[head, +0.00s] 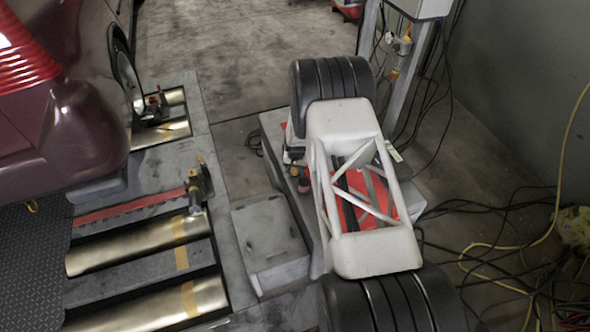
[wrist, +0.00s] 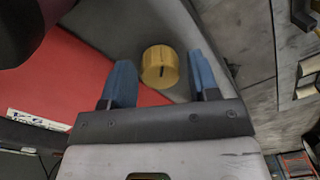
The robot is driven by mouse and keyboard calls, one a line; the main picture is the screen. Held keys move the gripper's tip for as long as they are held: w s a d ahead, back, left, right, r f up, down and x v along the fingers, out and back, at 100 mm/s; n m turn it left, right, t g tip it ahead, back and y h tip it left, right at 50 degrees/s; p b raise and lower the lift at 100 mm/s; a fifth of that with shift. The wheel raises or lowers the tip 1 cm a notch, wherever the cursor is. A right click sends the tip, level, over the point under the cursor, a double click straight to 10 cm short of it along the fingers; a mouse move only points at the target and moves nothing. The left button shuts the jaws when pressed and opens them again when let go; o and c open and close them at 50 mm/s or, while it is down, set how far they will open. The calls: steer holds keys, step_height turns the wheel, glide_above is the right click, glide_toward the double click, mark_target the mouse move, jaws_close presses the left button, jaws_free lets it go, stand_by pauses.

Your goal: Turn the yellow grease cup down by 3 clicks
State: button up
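The yellow grease cup (wrist: 160,67) shows in the wrist view as a short round cap with a dark slot mark on its face. It sits on a grey surface beside a red panel. My gripper (wrist: 160,62) is open, with one blue finger on the left of the cup and the other on the right. A narrow gap shows on each side, closer on the left. I cannot tell how far the fingertips are from the cup in depth.
In the head view, a dark red car (head: 75,130) stands at the left over the metal rollers (head: 140,245). A grey post (head: 408,75) with hanging cables stands at the back. Black and yellow cables (head: 500,250) lie on the floor at the right.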

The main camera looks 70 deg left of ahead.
steer(key=shift+o, duration=0.4)
steer(key=shift+w+d+r, duration=0.1)
steer(key=shift+r, duration=3.75)
